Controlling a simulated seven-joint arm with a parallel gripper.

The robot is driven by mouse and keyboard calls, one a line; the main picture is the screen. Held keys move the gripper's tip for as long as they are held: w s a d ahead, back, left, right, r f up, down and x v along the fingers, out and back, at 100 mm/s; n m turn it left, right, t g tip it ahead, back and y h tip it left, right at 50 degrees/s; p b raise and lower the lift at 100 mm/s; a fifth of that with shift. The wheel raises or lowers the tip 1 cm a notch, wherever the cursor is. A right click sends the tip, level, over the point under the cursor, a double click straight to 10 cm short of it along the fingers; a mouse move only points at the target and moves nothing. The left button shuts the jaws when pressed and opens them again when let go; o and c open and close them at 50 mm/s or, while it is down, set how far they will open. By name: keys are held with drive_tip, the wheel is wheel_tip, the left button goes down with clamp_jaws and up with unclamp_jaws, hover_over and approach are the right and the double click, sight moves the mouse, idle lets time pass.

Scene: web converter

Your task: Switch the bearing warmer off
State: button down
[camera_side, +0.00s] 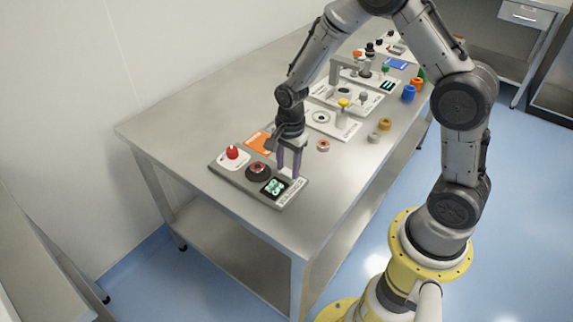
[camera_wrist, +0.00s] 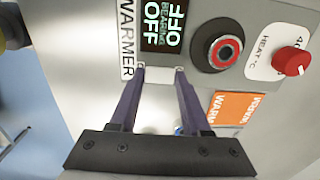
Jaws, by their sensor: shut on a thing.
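The bearing warmer (camera_side: 240,182) is a grey box at the table's near end. Its dark display (camera_wrist: 162,25) shows OFF in pale green letters. A black round seat with a red-ringed bearing (camera_wrist: 224,51) and a red heat knob (camera_wrist: 292,61) sit on its top; the knob also shows in the side view (camera_side: 232,152). My gripper (camera_wrist: 159,69) points down at the warmer beside the display, fingers apart with a pale switch part (camera_wrist: 159,92) between them. In the side view my gripper (camera_side: 289,174) hides part of this spot.
An orange card (camera_wrist: 238,111) lies beside the warmer. Several other stations and coloured cups (camera_side: 409,93) stand farther back. The table's left part is clear.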

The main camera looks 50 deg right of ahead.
drive_tip(key=shift+s+t, duration=0.2)
drive_tip(key=shift+t, duration=0.7)
drive_tip(key=c, duration=0.6)
unclamp_jaws()
drive_tip(key=shift+c, duration=0.2)
wheel_tip(320, 180, up, 14)
drive_tip(key=s, duration=0.2)
drive_tip(key=shift+s+f, duration=0.2)
drive_tip(key=shift+s, duration=0.1)
drive_tip(key=shift+r, duration=0.1)
